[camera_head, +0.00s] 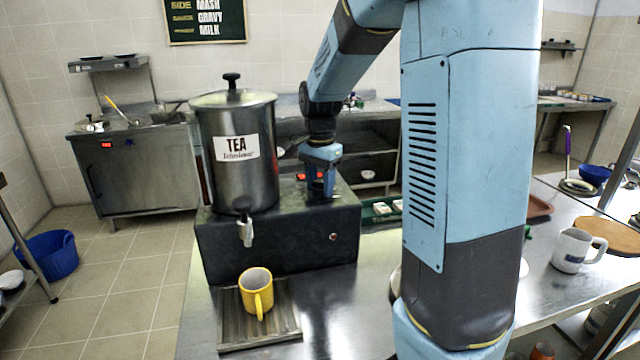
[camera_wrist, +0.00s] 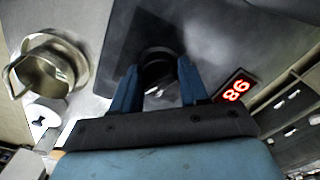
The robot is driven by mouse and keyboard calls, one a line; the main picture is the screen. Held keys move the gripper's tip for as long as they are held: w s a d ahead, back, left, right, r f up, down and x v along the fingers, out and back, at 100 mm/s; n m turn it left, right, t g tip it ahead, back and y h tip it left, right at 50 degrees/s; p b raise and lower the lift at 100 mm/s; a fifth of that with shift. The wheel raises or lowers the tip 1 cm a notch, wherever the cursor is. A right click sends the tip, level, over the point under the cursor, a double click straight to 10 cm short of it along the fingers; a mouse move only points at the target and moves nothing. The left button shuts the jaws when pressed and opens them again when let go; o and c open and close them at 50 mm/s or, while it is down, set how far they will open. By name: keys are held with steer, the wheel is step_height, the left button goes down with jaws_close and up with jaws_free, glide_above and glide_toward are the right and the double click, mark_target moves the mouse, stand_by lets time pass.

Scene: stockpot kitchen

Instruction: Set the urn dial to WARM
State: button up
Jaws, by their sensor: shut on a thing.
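The steel tea urn (camera_head: 232,180) stands upright on a dark base box (camera_head: 280,240), with a TEA label, lid and front tap. My gripper (camera_head: 320,190) points down onto the right part of the box, beside the urn. In the wrist view, my gripper's blue fingers (camera_wrist: 158,85) are shut on the round black dial (camera_wrist: 157,58). The fingers and body cover much of the dial. No WARM mark or pointer can be read. A red lit display (camera_wrist: 236,91) sits beside the dial; its digits appear turned in the wrist view.
A yellow mug (camera_head: 256,292) stands on the drip tray (camera_head: 233,333) below the tap. A white mug (camera_head: 573,250) stands on the counter at right. My arm hides the middle of the counter. A blue basket (camera_head: 48,258) is on the floor at left.

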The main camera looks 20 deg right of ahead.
steer(key=shift+c, duration=0.7)
steer(key=shift+n, duration=0.3)
steer(key=n, duration=1.1)
steer(key=shift+w+r, duration=0.1)
steer(key=o, duration=1.1)
steer(key=shift+c, duration=0.2)
